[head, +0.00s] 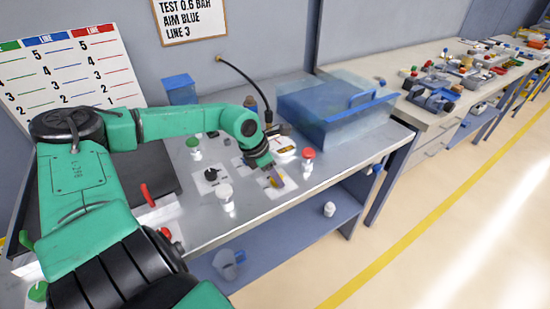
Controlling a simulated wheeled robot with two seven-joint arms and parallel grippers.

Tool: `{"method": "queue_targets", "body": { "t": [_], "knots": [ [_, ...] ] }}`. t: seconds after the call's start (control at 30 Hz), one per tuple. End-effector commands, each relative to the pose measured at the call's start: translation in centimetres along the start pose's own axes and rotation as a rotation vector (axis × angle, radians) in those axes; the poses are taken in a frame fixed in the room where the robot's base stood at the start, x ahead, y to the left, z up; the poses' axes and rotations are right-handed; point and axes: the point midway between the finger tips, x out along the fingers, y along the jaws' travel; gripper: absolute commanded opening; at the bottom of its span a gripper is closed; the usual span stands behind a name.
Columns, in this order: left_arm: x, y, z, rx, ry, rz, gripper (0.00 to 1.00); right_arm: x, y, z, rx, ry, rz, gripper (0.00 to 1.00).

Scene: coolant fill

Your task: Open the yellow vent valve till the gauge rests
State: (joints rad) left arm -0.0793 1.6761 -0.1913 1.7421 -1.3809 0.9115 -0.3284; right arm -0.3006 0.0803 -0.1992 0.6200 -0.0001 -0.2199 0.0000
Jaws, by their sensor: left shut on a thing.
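The yellow vent valve (278,181) sits on a pale plate on the grey bench, and only a small part of it shows. My left gripper (273,171) reaches down from above and is shut on it. The fingertips and the valve's angle are too small to make out. A black round part (211,175) stands on a white plate left of the gripper. No gauge face or needle can be read. My right gripper is not in view.
White fittings stand close by: one with a red cap (308,158), one with a green cap (194,146), one all white (226,196). A clear blue box (335,108) stands behind right. A wall sign (188,16) reads "TEST 0.6 BAR AIM BLUE LINE 3".

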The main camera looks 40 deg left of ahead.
Motion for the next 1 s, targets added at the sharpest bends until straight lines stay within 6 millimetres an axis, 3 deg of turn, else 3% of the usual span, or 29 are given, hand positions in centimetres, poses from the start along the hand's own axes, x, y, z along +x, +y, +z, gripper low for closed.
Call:
{"method": "queue_targets", "body": {
  "t": [0.17, 0.7, 1.0],
  "knots": [
    [0.2, 0.0, 0.1, -0.139, -0.007, 0.064, 0.0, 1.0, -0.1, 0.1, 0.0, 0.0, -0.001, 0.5],
    [1.0, -0.2, -0.1, -0.61, -0.006, 0.263, 0.0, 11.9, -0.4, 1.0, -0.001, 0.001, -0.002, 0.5],
    [0.5, -0.4, 0.1, -0.824, -0.005, 0.347, 0.0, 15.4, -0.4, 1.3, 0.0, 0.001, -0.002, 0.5]
  ]
}}
